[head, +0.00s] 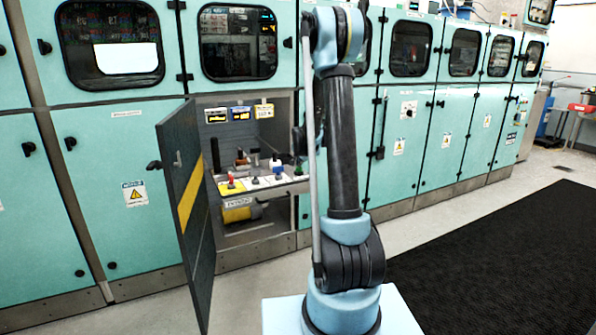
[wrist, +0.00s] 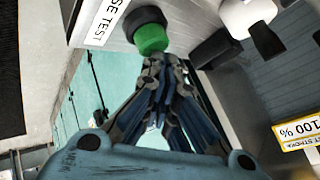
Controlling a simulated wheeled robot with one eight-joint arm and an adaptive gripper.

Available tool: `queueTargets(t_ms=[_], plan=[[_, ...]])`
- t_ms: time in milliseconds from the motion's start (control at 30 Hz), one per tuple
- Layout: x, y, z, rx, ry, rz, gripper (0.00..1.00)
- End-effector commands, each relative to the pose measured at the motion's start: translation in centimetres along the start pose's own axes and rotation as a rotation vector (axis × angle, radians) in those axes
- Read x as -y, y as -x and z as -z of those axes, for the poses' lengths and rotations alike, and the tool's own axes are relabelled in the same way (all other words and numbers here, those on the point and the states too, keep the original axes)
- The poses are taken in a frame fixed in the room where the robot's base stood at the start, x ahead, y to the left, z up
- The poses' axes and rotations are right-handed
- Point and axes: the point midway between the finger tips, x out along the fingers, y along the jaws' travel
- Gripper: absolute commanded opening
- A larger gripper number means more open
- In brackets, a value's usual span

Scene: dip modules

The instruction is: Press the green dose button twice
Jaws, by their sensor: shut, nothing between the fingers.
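The green dose button (wrist: 151,39) shows at the top of the wrist view, a bright green cap on a black round collar (wrist: 145,16). A white label (wrist: 104,20) ending in "SE TEST" is beside it. My gripper (wrist: 160,62) is shut and empty, its fingertips right at the edge of the green cap. I cannot tell whether they touch it. In the head view my arm covers most of the gripper, and I cannot make out the green button clearly there.
A dark cabinet door (head: 187,200) stands open left of the bay. Inside is a shelf with several coloured controls, including a red one (head: 231,179) and a blue one (head: 278,168). In the wrist view, a white knob (wrist: 248,14) and a black block (wrist: 215,48) are close to the button.

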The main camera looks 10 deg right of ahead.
Motion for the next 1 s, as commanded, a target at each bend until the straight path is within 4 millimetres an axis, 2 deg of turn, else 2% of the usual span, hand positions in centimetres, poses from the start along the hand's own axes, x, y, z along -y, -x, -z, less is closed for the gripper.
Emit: queueTargets(t_ms=[1000], plan=[[-0.42,-0.63,-0.46,0.0,0.0,0.0,0.0]])
